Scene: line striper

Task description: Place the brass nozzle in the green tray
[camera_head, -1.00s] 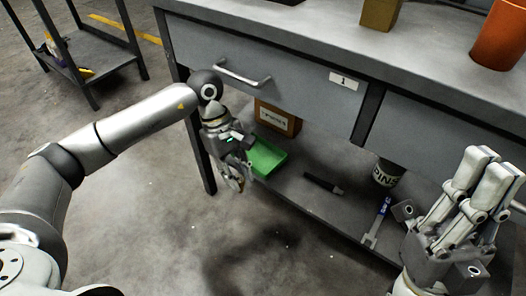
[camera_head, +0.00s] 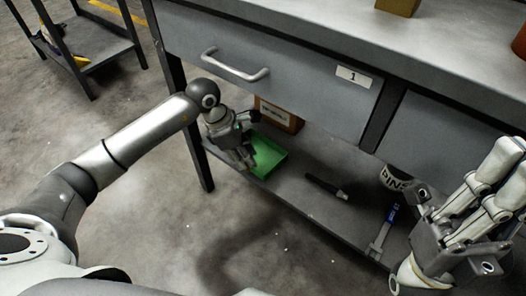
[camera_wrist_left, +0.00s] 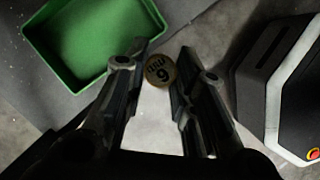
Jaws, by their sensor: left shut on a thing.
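The brass nozzle (camera_wrist_left: 159,72) shows in the left wrist view as a round end face with dark markings, between the fingertips of my left gripper (camera_wrist_left: 158,80). My left gripper is shut on it. The green tray (camera_wrist_left: 62,72) is at the upper left of that view, beside the nozzle and apart from it. In the head view the green tray (camera_head: 270,158) lies on the low shelf, and my left gripper (camera_head: 243,163) is at its left edge. The nozzle is hidden there. My right gripper (camera_head: 492,190) is at the right; its fingertips are not clear.
The workbench has a drawer (camera_head: 265,65) above the low shelf (camera_head: 300,195). On the shelf are a brown box (camera_head: 280,117), a dark marker-like tool (camera_head: 326,186), a wrench-like tool (camera_head: 383,232) and a white container (camera_head: 393,178). A dark cart (camera_head: 95,47) stands at the upper left.

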